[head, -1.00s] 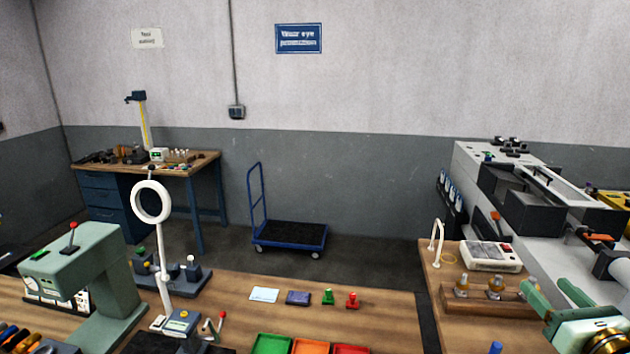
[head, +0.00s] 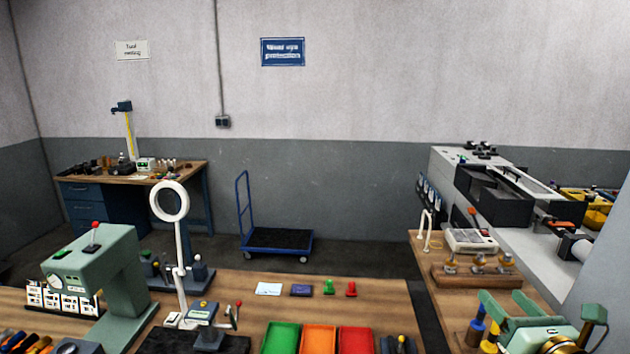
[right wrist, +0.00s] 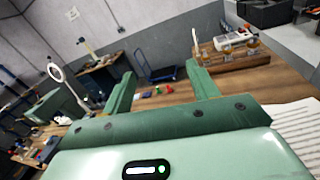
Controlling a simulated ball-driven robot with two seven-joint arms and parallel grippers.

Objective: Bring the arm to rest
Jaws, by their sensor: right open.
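My right gripper (head: 503,299) is at the lower right of the head view, over the right-hand bench (head: 418,252). Its two green fingers stand apart with nothing between them. In the right wrist view the same gripper (right wrist: 161,70) is open and empty, and its fingers point across the benches toward the blue trolley (right wrist: 165,74). My left gripper is in neither view now.
A blue-handled gauge (head: 477,325) stands close left of the right gripper. Behind are a wooden rack (head: 440,276) and a white device (head: 470,240). Green (head: 281,338), orange (head: 318,339) and red (head: 356,340) trays lie on the front bench. A ring lamp (head: 182,255) stands left.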

